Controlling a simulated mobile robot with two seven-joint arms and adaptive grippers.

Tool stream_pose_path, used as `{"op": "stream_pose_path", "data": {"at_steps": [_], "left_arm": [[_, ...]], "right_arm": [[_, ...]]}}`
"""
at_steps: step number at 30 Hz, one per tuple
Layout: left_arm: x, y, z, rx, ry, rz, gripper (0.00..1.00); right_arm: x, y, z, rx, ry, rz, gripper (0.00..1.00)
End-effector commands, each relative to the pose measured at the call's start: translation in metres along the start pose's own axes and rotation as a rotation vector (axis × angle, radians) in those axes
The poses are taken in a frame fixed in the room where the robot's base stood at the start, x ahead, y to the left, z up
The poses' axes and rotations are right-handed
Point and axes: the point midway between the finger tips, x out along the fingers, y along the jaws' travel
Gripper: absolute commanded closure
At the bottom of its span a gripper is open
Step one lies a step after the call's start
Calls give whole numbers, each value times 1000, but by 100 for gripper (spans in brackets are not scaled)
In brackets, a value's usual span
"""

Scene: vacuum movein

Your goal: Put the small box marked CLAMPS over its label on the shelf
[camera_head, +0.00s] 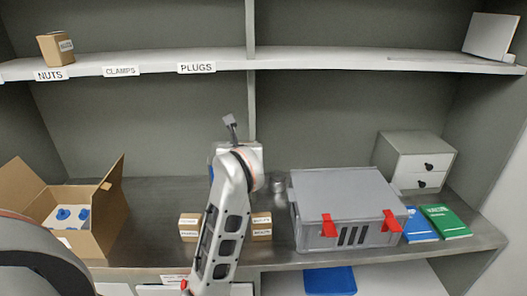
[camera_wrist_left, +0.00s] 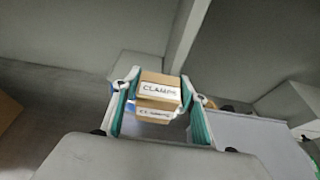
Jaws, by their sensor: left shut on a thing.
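My left gripper (camera_wrist_left: 160,95) is shut on the small brown box marked CLAMPS (camera_wrist_left: 160,79), with one finger on each side of it in the left wrist view. A second, dimmer label shows on the box's lower face. In the head view, my left arm's wrist hides the gripper's fingers and the box, in front of the cabinet's middle. The CLAMPS label (camera_head: 120,71) is on the upper shelf's front edge (camera_head: 290,58), between the NUTS label (camera_head: 50,75) and the PLUGS label (camera_head: 196,68). The shelf above the CLAMPS label is bare. My right gripper is not in view.
A NUTS box (camera_head: 56,48) stands on the upper shelf above its label. An upright divider (camera_head: 250,25) is right of PLUGS. Below are an open carton (camera_head: 105,215), two small boxes (camera_head: 190,227) (camera_head: 261,226), a grey case (camera_head: 348,205) and a drawer unit (camera_head: 415,160).

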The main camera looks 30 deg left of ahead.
Motion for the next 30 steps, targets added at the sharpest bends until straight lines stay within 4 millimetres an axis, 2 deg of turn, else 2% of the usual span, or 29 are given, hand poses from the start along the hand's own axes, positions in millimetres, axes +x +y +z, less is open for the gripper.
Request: {"op": "stream_pose_path", "data": {"at_steps": [5, 8, 11, 15, 21, 24, 30], "left_arm": [[-3, 0, 6, -1, -2, -3, 89], [-12, -8, 7, 8, 2, -49, 89], [-33, -28, 10, 37, 8, -157, 89], [-73, -59, 10, 102, 10, -337, 89], [-112, -84, 8, 175, 0, -493, 89], [-118, -88, 7, 186, -1, -518, 89], [-118, -88, 7, 192, -3, -518, 89]], "right_arm": [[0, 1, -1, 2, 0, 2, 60], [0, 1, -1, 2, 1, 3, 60], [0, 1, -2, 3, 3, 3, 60], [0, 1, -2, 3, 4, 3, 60], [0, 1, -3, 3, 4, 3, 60], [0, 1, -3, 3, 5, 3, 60], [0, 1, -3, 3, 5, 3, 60]]}}
